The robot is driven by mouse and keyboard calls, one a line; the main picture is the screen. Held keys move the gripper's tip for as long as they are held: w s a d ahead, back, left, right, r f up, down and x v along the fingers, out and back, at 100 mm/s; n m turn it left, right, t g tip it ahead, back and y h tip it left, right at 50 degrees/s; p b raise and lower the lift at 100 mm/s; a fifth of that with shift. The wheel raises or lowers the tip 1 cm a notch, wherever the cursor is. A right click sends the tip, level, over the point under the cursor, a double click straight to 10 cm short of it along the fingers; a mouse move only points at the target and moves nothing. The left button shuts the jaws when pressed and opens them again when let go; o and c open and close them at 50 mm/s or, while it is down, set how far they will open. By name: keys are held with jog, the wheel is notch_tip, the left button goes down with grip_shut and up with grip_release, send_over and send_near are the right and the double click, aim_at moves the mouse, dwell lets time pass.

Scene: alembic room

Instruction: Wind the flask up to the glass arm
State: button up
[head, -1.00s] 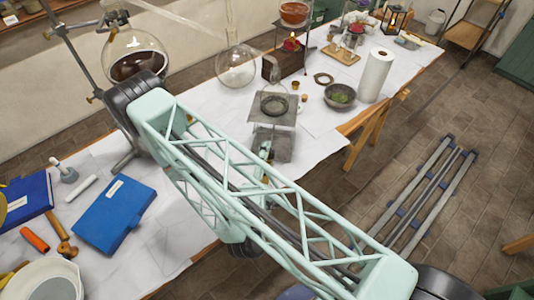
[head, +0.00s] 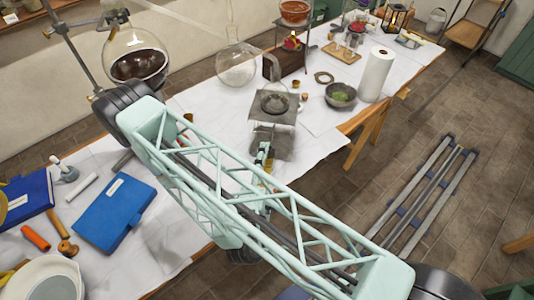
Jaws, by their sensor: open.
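A clear round flask (head: 238,68) with a tall neck stands on the white-covered table, left of and behind the lifting jack. My gripper (head: 264,157) shows small and partly hidden behind my arm, at the near side of the jack. It is open, and I cannot tell whether it touches the jack.
A large flask of dark liquid (head: 137,66) hangs on a stand at the left. A grey bowl (head: 340,95) and a paper roll (head: 376,74) stand right of the jack. Blue books (head: 114,212) lie at the near left. Floor rails (head: 425,195) lie at the right.

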jog(key=v, duration=1)
dwell(0.8)
dwell(0.8)
